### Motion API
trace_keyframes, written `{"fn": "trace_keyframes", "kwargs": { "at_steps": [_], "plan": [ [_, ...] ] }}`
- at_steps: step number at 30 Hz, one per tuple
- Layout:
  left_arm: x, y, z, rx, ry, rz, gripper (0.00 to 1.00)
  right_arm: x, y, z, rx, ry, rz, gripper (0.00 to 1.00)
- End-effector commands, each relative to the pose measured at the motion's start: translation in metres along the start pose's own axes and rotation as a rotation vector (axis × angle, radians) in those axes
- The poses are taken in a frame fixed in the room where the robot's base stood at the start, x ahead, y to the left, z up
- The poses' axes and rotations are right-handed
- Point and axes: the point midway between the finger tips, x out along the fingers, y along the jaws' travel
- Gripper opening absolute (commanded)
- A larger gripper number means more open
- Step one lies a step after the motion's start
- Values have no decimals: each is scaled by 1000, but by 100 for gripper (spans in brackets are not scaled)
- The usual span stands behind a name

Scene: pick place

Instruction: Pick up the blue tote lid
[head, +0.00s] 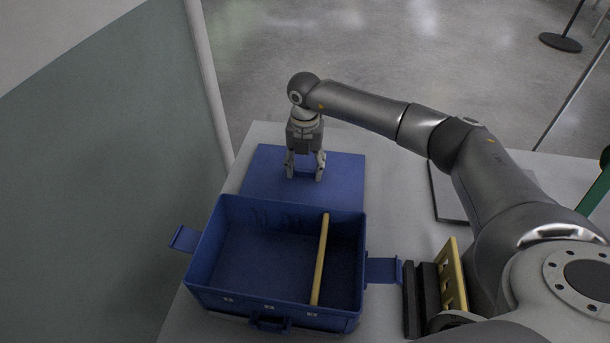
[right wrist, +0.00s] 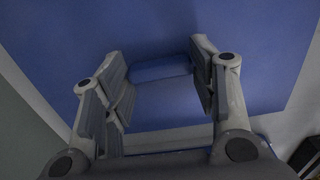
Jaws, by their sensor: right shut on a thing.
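The blue tote lid (head: 345,185) is a flat blue panel just behind the open blue tote (head: 203,245). In the right wrist view the lid (right wrist: 100,40) fills most of the picture. My right gripper (head: 305,175) points down over the lid and is shut on its raised blue handle (right wrist: 160,70). The handle sits between the two fingers in the right wrist view. I cannot tell whether the lid is clear of the table. My left gripper is not in view.
A light wooden stick (head: 320,260) lies inside the tote. Blue latches (head: 183,238) stick out at its sides. A yellow slotted piece (head: 453,280) and black blocks (head: 422,295) stand to the right. A dark flat object (head: 447,192) lies under my right arm. A wall borders the left.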

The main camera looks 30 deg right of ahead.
Motion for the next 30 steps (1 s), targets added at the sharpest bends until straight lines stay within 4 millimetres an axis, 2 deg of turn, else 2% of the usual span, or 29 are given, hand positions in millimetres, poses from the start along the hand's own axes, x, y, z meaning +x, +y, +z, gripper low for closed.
{"fn": "trace_keyframes", "kwargs": {
  "at_steps": [1, 3, 10, 13, 25, 30],
  "plan": [
    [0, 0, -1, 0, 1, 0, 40, 0, 0, 0, 0, 0, 0, 32],
    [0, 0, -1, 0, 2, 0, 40, 0, 0, 0, 0, 0, 0, 24],
    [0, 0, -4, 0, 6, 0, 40, -2, 0, 0, 0, -1, 1, 24],
    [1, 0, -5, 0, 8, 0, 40, -11, 1, 1, 0, -3, 4, 24],
    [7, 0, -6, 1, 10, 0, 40, -85, 0, 1, 0, -3, 3, 24],
    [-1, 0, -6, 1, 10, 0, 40, -110, 1, -4, -75, -4, 2, 24]
  ]
}}
